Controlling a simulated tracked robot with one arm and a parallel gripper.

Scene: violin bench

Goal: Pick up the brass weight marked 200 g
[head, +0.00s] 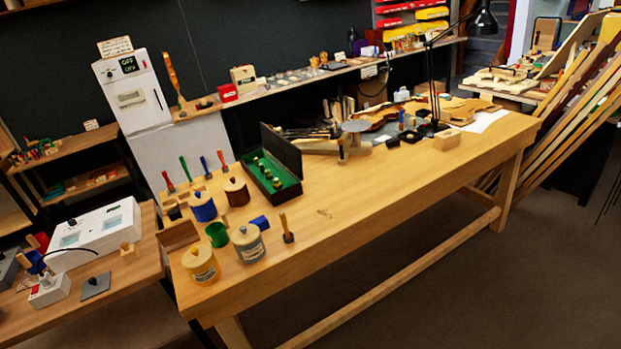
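A black case with a green lining (291,190) stands open on the wooden workbench, its dark lid (281,148) raised along the right side. Several small brass weights (268,174) stand in a row inside it. Their markings are too small to read, so I cannot tell which one is marked 200 g. My gripper is not in view.
Lidded jars (248,244), a green cup (217,235), a blue block (259,223) and upright-handled tools (287,228) crowd the bench's near left. A balance-like stand (355,127) and a black lamp (432,80) stand behind. The bench's front right (400,185) is clear.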

